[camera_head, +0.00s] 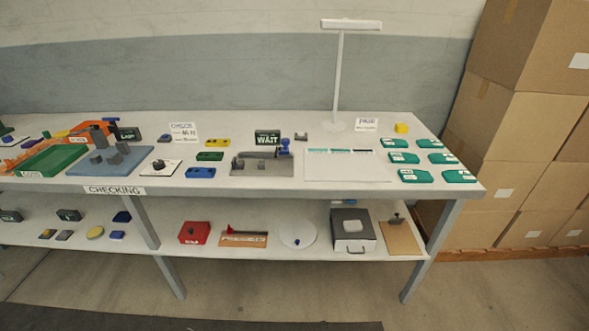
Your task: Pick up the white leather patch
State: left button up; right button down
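Neither of my grippers shows in the head view. I cannot tell for certain which thing is the white leather patch. A small pale square piece (172,171) with a dark block (159,164) on it lies on the table top, left of the middle. A large white sheet (345,172) lies flat on the table top, right of the middle.
The white table (270,119) has a lower shelf (275,210). A grey fixture (262,168) stands before a WAIT display (267,137). Several teal cases (415,176) sit at the right, near a white lamp (338,85). Cardboard boxes (510,120) are stacked at right. Floor in front is clear.

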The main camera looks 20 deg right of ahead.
aim_at(348, 226)
jog(key=i+l+z, duration=0.1)
jog(key=l, duration=0.35)
jog(key=i+l+z, duration=0.1)
jog(key=l, duration=0.3)
jog(key=i+l+z, duration=0.1)
jog(key=l, duration=0.35)
jog(key=i+l+z, duration=0.1)
jog(key=i+l, duration=0.2)
jog(key=i+l+z, duration=0.1)
jog(key=l, duration=0.4)
jog(key=i, duration=0.1)
